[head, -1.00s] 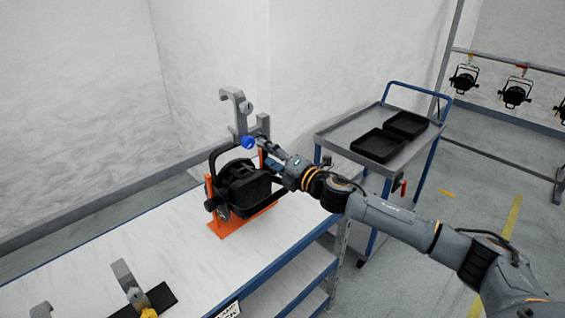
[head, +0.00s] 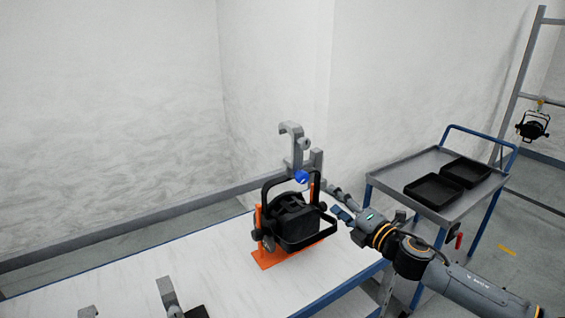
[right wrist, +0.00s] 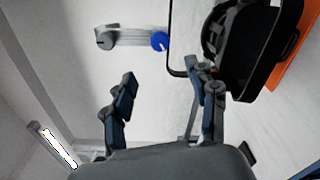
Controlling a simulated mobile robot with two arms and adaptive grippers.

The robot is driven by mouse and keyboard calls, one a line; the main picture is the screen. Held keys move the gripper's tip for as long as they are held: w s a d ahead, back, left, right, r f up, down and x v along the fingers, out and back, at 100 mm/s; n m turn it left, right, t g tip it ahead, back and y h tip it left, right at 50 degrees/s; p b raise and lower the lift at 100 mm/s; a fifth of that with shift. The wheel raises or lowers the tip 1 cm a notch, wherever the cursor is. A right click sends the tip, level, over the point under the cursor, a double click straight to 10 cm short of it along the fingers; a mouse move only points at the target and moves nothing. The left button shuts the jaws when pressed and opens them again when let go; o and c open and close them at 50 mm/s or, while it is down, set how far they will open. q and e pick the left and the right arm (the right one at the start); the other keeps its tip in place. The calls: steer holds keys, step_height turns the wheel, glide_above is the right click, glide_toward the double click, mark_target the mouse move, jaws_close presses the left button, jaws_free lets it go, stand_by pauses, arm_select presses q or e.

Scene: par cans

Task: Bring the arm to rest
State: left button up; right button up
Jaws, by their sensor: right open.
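My right gripper (head: 337,202) is open and empty, at the right side of the black par can (head: 294,220). The par can sits in an orange stand (head: 263,258) on the white bench, with a grey hook clamp (head: 294,145) and a blue knob (head: 301,177) above its yoke. In the right wrist view, the two fingers (right wrist: 162,80) are spread apart with nothing between them. The blue knob (right wrist: 159,41) lies beyond them, and the par can (right wrist: 240,45) is at upper right. My left gripper is not in view.
A grey cart (head: 400,195) with two black trays (head: 434,191) stands right of the bench (head: 210,265). Other clamp parts (head: 168,294) lie at the bench's front. Another par can (head: 533,126) hangs from a rack at far right. Bare bench is free left of the stand.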

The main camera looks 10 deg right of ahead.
steer(key=s+a+f+m+g+h, duration=0.2)
steer(key=s+a+f+m+h, duration=0.1)
steer(key=s+f+m, duration=0.45)
steer(key=s+a+f+m+g+h, duration=0.3)
steer(key=s+f+m, duration=0.4)
steer(key=f+m, duration=0.15)
steer(key=s+a+f+m+g, duration=0.1)
steer(key=s+f+m+g, duration=0.3)
steer(key=s, duration=0.8)
steer(key=s+f+m+g, duration=0.4)
steer(key=s, duration=0.7)
step_height(320, 180, down, 32)
steer(key=s+r+g+b, duration=0.1)
steer(key=s+g+b, duration=0.1)
steer(key=s+b, duration=0.1)
steer(key=s+d+f+g+b, duration=0.1)
steer(key=s+d+f+b, duration=0.1)
steer(key=s+f, duration=1.3)
step_height(320, 180, down, 2)
steer(key=shift+s+d+f+n, duration=0.15)
steer(key=shift+s+d+n, duration=0.15)
steer(key=shift+s+d, duration=0.1)
